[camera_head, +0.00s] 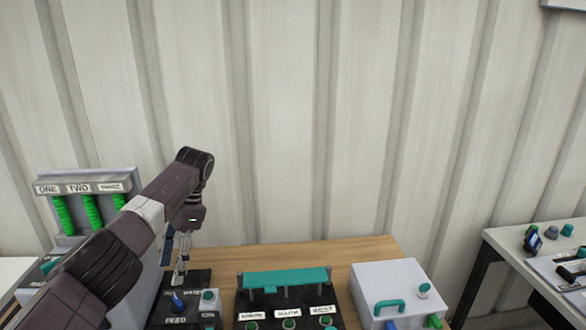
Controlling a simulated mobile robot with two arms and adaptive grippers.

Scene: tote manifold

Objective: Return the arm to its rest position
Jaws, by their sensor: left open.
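My left arm (128,228) comes in from the lower left, rises to a bent joint and then drops. Its gripper (178,268) hangs pointing down, open, over the black FEED control box (178,291). I see nothing between its fingers. The fingertips are close to the back of that box, near its blue knob (178,302); whether they touch it I cannot tell. My right gripper is out of view.
A grey panel labelled ONE, TWO, THREE with green columns (92,210) stands behind my arm. Right of the gripper are a black box with a teal bar (285,278) and a white box with a teal handle (389,307). A white side table (500,240) stands far right.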

